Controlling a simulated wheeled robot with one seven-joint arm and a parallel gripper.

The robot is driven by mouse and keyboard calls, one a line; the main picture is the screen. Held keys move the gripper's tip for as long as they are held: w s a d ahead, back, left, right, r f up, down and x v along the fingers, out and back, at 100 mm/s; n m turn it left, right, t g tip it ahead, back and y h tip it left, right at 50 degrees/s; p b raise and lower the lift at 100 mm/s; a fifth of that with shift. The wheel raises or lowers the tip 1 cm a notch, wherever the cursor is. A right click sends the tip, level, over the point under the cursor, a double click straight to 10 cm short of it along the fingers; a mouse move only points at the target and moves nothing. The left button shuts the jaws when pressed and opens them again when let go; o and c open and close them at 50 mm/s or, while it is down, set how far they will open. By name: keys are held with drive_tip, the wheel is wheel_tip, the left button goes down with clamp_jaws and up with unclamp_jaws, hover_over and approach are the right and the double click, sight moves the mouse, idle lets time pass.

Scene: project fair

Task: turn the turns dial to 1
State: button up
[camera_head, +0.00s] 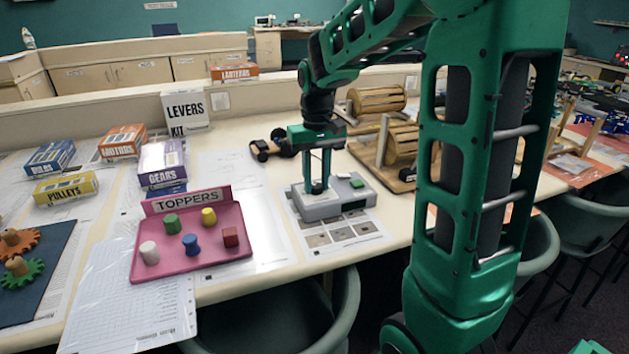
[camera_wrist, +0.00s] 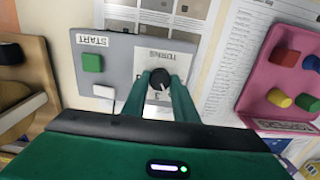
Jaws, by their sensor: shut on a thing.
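The turns dial (camera_wrist: 160,79) is a small dark round knob with a pale pointer mark, on a light plate marked "TURNS" on a grey box. The box (camera_head: 351,207) stands on the table in the head view. My gripper (camera_head: 317,187) reaches straight down over the left part of the box, and its fingers hide most of the dial there. In the wrist view my green fingers (camera_wrist: 160,88) are shut on the dial, one at each side. A green button (camera_wrist: 92,63) marked "START" and a white button (camera_wrist: 104,92) sit beside the dial. The numeral the pointer marks is not clear.
A pink "TOPPERS" tray (camera_head: 190,262) with several coloured pegs stands left of the box. A wooden drum rig (camera_head: 382,165) is close behind and right. A small wheeled cart (camera_head: 271,147) is behind. Printed sheets (camera_head: 337,236) lie in front.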

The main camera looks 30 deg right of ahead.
sight(316, 184)
drive_tip(key=n, duration=0.4)
drive_tip(key=shift+w+r+n, duration=0.15)
drive_tip(key=shift+w+n, duration=0.05)
drive_tip(key=shift+n, duration=0.1)
drive_tip(key=n, duration=0.4)
drive_tip(key=shift+n, duration=0.4)
drive_tip(key=o, duration=1.1)
drive_tip(key=shift+s, duration=0.1)
drive_tip(key=shift+c, duration=0.2)
wheel_tip(316, 184, up, 11)
drive_tip(key=shift+f, duration=0.2)
